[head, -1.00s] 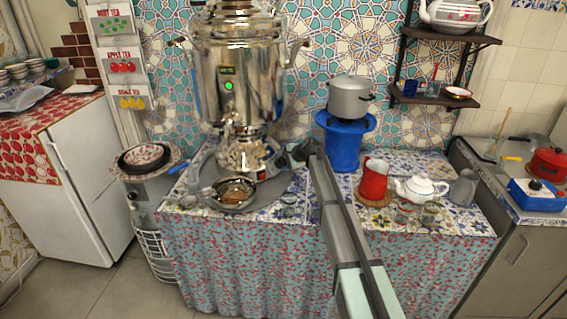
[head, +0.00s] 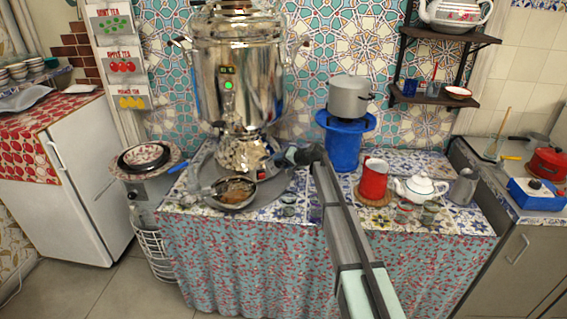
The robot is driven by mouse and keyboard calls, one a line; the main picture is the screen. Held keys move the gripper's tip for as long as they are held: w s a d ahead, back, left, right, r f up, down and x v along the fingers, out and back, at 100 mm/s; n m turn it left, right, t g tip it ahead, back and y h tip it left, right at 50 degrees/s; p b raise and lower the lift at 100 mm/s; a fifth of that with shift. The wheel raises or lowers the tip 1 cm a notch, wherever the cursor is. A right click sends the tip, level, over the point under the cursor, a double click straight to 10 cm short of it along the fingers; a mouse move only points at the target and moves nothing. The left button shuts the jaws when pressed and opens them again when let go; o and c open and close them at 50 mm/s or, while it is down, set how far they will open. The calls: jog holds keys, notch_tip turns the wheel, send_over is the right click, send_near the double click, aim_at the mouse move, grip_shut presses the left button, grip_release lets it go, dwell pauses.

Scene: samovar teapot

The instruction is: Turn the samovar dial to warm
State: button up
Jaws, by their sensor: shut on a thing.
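The samovar (head: 238,90) is a tall shiny metal urn standing on a round grey tray at the back left of the counter. A small dark display (head: 228,71) with green marks and a green light (head: 228,85) are on its front; the marks are too small to read. My gripper (head: 268,162) is at the right side of the samovar's base, at a small dark part with a red spot. It appears shut on the dial there. The fingertips and the dial are too small and too covered to make out clearly, so the dial's setting cannot be told.
A metal bowl (head: 236,190) sits in front of the samovar's base. Small glasses stand near the counter's front edge.

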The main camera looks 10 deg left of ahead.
jog(key=shift+n, duration=0.6)
jog(key=o, duration=1)
jog(key=shift+c, duration=0.2)
jog(key=v, duration=1.4)
jog(key=shift+f, duration=0.1)
